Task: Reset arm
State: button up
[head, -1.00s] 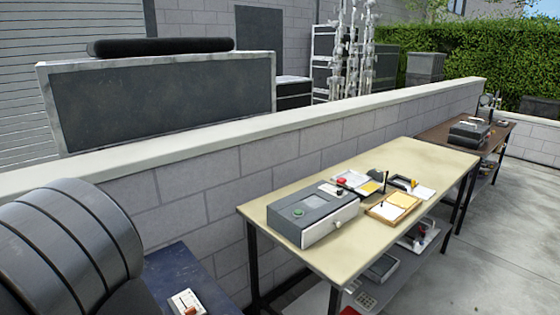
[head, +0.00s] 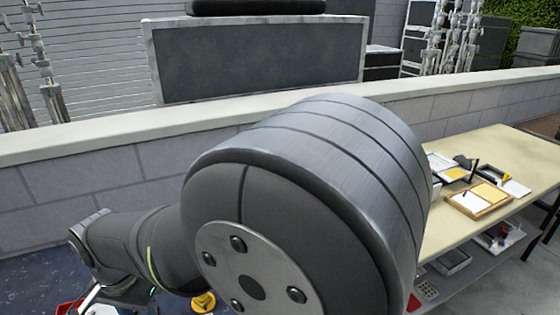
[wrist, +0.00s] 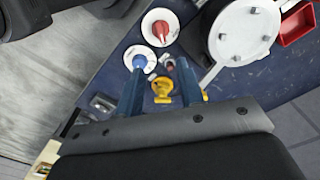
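My arm crosses the lower part of the head view, with a large grey joint in front. My gripper (wrist: 160,75) shows in the wrist view as two blue-grey fingers set apart, with nothing seen held between them. It is above a dark blue tabletop (wrist: 112,72). Beyond or under the fingers are a yellow fitting (wrist: 163,90), a blue knob on a white disc (wrist: 139,61) and a red knob on a white disc (wrist: 160,27). The yellow fitting also shows in the head view (head: 203,302). The fingertips are not clear in the head view.
A white round-topped object (wrist: 243,33) and a red bin (wrist: 297,25) are on the right of the wrist view. In the head view, a low block wall (head: 75,180) runs behind, and a beige table (head: 470,150) with trays stands at right.

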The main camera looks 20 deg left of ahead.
notch_tip(320, 180, down, 17)
jog(key=n, duration=0.5)
jog(key=shift+d+r, duration=0.1)
jog(key=shift+r, duration=0.05)
jog(key=shift+w+d+n, duration=0.1)
jog(key=shift+n, duration=2)
jog(key=o, duration=0.6)
jog(key=shift+o, duration=0.2)
